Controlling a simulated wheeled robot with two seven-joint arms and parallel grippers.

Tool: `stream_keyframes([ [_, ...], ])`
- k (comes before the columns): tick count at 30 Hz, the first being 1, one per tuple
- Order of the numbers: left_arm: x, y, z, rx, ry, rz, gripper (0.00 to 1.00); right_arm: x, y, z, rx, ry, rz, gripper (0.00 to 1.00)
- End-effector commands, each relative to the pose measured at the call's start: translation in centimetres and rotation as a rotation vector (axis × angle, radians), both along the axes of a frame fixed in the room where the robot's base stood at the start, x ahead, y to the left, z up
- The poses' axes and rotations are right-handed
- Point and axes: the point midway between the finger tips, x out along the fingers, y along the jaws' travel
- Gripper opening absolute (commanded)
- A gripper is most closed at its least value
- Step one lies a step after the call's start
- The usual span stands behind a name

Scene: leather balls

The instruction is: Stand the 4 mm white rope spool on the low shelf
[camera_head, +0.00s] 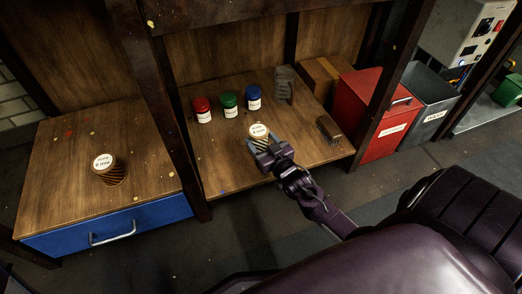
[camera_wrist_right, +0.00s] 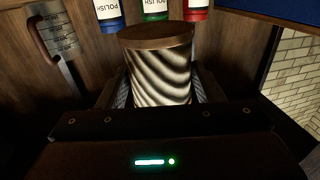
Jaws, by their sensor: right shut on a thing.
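The white rope spool (camera_head: 259,131) is at the front middle of the low shelf (camera_head: 228,165), with a pale round label on top. My right gripper (camera_head: 265,146) reaches in from the front right and is shut on it. In the right wrist view the spool (camera_wrist_right: 160,68) stands upright between the fingers, with a brown wooden top disc and white-and-dark striped winding. I cannot tell whether its base touches the shelf. My left gripper is not in view.
Red (camera_head: 202,109), green (camera_head: 229,105) and blue (camera_head: 253,97) polish bottles stand behind the spool. A brush (camera_head: 328,129) lies to the right. A darker spool (camera_head: 108,170) stands on the left bench above a blue drawer (camera_head: 110,228). A red bin (camera_head: 368,110) is right of the shelf.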

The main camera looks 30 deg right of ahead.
Motion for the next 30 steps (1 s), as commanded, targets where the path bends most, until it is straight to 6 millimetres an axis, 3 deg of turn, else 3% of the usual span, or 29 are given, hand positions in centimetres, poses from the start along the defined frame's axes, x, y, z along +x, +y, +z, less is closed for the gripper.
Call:
stream_keyframes([
  [5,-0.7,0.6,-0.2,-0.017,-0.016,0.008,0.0,0.0,0.0,-1.6,0.0,-0.002,0.0,0.32],
  [9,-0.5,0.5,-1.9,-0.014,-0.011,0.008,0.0,0.0,0.0,-3.9,0.0,-0.001,-0.001,0.32],
  [21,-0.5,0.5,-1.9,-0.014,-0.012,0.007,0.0,0.0,0.0,-4.2,0.0,-0.002,0.0,0.32],
  [22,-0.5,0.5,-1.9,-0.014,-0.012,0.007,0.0,0.0,0.0,-4.3,0.0,0.0,0.0,0.61],
  [27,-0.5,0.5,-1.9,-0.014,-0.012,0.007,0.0,0.0,0.0,-4.2,0.0,0.0,0.0,0.82],
  [30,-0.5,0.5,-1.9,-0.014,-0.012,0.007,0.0,0.0,0.0,-4.2,0.0,0.0,0.0,0.82],
])
